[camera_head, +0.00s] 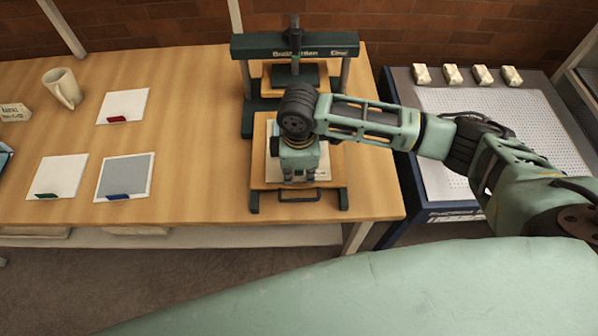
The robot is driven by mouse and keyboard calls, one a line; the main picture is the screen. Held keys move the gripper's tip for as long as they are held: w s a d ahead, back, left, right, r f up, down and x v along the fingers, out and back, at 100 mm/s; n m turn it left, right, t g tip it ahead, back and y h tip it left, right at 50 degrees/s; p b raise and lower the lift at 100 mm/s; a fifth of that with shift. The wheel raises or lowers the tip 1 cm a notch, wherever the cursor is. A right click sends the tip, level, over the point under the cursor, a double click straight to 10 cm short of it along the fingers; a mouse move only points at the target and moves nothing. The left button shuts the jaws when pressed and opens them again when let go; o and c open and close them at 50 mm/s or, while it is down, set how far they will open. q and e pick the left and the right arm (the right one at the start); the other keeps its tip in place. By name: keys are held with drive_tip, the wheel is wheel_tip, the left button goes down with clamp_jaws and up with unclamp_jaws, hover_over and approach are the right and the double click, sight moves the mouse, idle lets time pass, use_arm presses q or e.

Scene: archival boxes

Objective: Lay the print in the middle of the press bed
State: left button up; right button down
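A pale sheet (325,172), which looks like the print, lies on or just above the bed. Most of it is hidden by my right gripper (299,179). The gripper points down over the middle of the bed, at the sheet. Its two fingers look apart, but I cannot tell if they hold the sheet. My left gripper is out of view.
Three sheets lie at left: one with a red tab (124,105), one with a green tab (57,177), and a grey one with a blue tab (125,175). A perforated table (480,120) with several small blocks is at right.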

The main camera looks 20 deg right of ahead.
drive_tip(key=c, duration=2)
unclamp_jaws()
drive_tip(key=shift+f, duration=0.15)
wheel_tip(320, 180, up, 12)
drive_tip(key=shift+s+r+b, duration=0.1)
drive_tip(key=shift+r+b, duration=0.1)
drive_tip(key=shift+b, duration=0.7)
